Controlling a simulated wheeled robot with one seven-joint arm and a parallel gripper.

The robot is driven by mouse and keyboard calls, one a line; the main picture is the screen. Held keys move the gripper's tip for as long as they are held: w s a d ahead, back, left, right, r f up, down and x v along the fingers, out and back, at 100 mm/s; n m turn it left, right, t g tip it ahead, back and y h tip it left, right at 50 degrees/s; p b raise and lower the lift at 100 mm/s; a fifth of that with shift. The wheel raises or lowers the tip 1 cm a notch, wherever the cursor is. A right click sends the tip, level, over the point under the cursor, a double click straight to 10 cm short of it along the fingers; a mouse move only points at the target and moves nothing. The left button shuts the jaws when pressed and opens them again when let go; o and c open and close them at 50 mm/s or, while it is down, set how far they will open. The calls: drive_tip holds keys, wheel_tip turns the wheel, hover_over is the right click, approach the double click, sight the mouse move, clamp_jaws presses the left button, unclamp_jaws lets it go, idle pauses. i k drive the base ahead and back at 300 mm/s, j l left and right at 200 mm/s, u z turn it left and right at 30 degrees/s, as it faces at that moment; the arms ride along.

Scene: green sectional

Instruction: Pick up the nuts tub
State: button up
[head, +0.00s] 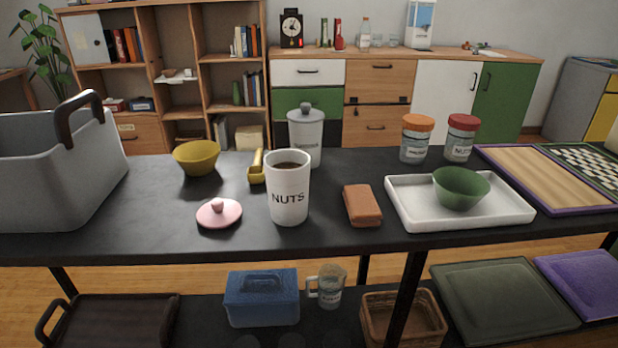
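The nuts tub (289,201) is a tall white cup-like tub with "NUTS" in dark letters on its side. It stands upright and open near the front middle of the black table, with dark brown contents showing at the top. A pink lid with a knob (219,213) lies on the table just to its left. A white lidded canister (306,136) stands behind it, partly hidden by the tub. My gripper is not in the head view.
The black table (150,216) also holds a grey basket (50,185), yellow bowl (197,157), yellow scoop (257,170), brown block (362,205), white tray (410,212) with green bowl (461,189), and two jars (416,140). Bare tabletop lies in front of the tub.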

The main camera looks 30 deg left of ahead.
sight(287, 171)
drive_tip(key=u, duration=1.6)
